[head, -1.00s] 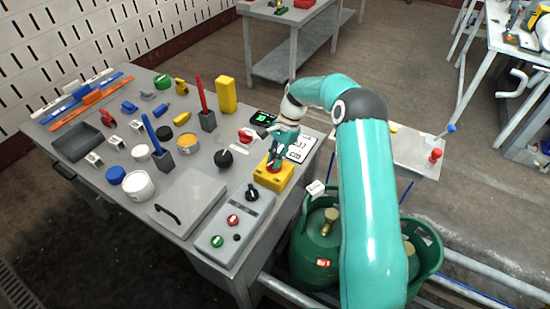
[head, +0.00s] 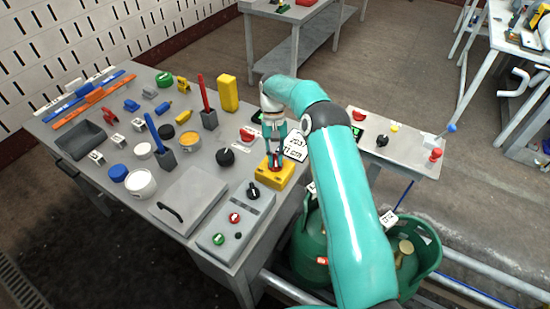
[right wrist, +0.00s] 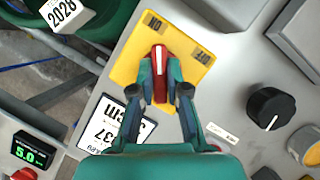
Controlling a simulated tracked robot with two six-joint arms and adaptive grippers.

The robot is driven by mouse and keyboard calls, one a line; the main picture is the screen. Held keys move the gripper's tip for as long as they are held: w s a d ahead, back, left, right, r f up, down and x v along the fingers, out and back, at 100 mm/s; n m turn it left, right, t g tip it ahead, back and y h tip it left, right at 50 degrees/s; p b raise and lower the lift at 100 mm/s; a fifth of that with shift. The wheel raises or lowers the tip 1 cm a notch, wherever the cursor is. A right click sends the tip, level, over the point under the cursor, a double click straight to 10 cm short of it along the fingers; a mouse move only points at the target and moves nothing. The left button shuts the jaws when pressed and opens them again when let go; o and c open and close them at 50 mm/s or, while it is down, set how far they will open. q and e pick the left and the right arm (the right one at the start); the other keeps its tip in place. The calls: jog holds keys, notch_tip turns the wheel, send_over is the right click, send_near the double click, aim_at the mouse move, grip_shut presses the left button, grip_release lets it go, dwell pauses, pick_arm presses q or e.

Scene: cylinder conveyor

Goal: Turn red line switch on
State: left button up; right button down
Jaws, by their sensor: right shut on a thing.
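The yellow switch box (head: 268,175) stands on the right edge of the grey table. It carries a red rotary knob, mostly covered by my gripper in the head view. In the right wrist view the red knob (right wrist: 160,72) sits on the yellow plate (right wrist: 130,62), with an ON label (right wrist: 153,22) and an OFF label (right wrist: 203,57). The white line on the knob points up the picture, close to the ON label. My right gripper (head: 275,162) points down over the box; its two fingers (right wrist: 165,92) are shut on the knob. My left gripper is not in view.
Right beside the box is a grey panel (head: 226,241) with a black knob (head: 253,190) and red and green buttons. A round black knob (head: 226,158) is to the left. Green gas cylinders (head: 310,245) stand below the table edge.

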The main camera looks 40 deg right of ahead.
aim_at(274, 159)
jog(key=shift+w+r+n+h, duration=0.1)
jog(key=shift+n+h, duration=0.2)
jog(key=shift+n, duration=0.6)
jog(key=c, duration=1.2)
grip_release()
jog(key=shift+o, duration=0.2)
notch_tip(274, 159, up, 10)
jog(key=shift+a, duration=0.1)
